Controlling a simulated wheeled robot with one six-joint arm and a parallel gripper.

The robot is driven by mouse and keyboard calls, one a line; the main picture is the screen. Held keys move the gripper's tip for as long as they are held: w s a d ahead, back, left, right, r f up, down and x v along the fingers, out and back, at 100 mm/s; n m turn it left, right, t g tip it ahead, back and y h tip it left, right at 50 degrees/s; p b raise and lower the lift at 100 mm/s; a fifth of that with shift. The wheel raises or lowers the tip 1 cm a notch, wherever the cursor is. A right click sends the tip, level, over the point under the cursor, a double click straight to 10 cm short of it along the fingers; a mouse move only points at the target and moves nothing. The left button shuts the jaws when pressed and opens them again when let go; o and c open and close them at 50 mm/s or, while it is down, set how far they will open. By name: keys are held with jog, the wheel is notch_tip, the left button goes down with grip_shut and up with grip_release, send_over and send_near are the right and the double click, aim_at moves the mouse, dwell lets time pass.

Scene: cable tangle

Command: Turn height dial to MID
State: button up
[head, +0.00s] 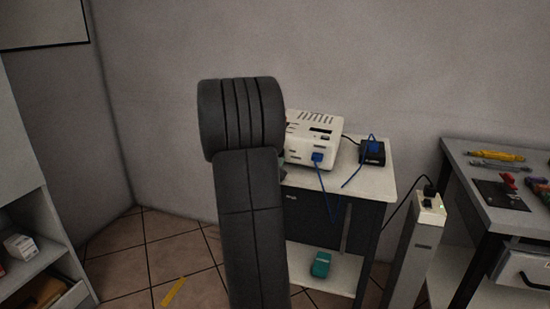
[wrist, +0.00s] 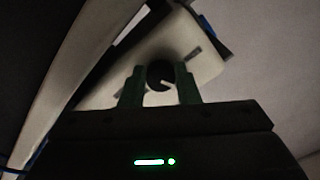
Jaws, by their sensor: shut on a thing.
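The round black height dial (wrist: 160,73) is on the pale face of a white device in the wrist view. A light pointer mark on it points to the picture's lower right. Dark markings beside the dial are too blurred to read. My gripper (wrist: 160,84) is shut on the dial, one finger on each side. In the head view the white device (head: 314,142) stands on a small table, and my arm hides its left part. The dial and my gripper are hidden there.
The small table (head: 372,184) also bears a black box (head: 372,153) with blue cable; a blue cable hangs from the device's front. A teal item (head: 320,264) lies on its lower shelf. A white post (head: 418,245) and a tool bench (head: 470,158) stand at right.

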jog(key=shift+s+d+f, duration=0.15)
jog(key=shift+d+f, duration=0.05)
jog(key=shift+f, duration=0.35)
jog(key=o, duration=1)
jog(key=shift+d, duration=0.1)
jog(key=shift+c, duration=0.2)
jog(key=shift+r, duration=0.2)
jog(key=shift+s+a+r, duration=0.1)
jog(key=shift+s+a, duration=0.15)
jog(key=shift+s, duration=0.05)
jog(key=p+v, duration=0.1)
jog(key=v, duration=1.2)
jog(key=shift+p, duration=0.3)
jog(key=shift+d, duration=0.1)
